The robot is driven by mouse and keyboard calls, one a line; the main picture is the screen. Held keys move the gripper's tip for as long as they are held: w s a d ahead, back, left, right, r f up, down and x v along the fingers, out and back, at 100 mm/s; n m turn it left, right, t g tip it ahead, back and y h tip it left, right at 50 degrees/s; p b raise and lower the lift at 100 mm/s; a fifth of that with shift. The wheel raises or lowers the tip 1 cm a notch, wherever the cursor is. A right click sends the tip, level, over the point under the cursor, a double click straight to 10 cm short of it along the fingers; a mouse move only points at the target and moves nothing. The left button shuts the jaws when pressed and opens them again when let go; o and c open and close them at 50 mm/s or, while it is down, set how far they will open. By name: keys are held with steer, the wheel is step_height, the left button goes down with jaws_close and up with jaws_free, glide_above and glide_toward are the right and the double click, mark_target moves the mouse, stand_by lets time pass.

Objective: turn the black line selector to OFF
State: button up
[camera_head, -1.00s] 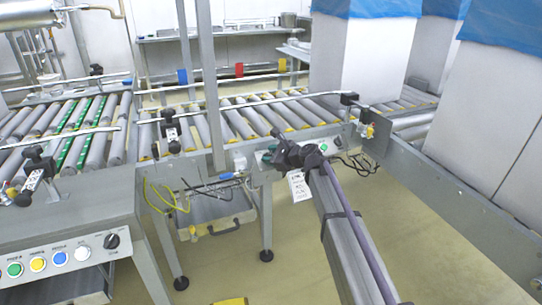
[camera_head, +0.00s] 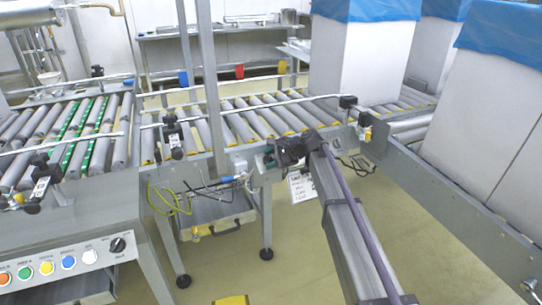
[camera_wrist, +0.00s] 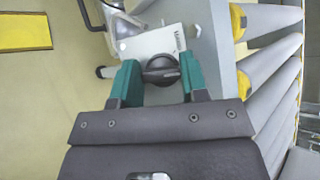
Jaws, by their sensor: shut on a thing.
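My gripper (camera_wrist: 160,82) has its two green fingers on either side of a black rotary knob (camera_wrist: 160,68) in the wrist view, shut on it. The knob sits by a white label plate (camera_wrist: 152,42) with small print, and its grip bar lies roughly crosswise between the fingers. I cannot read which position it points to. In the head view my gripper (camera_head: 270,158) is at the side frame of the middle conveyor, and its dark body hides the knob there.
A control panel at left carries coloured buttons and another black rotary knob (camera_head: 118,245). A printed sheet (camera_head: 301,187) hangs below my gripper. Loose cables (camera_head: 355,166) lie to its right. Tall white boxes with blue liners (camera_head: 365,60) stand at right. Rollers (camera_wrist: 270,60) lie close beside my gripper.

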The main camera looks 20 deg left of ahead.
steer(key=shift+n+g+h, duration=0.3)
steer(key=shift+n, duration=0.3)
steer(key=o, duration=0.9)
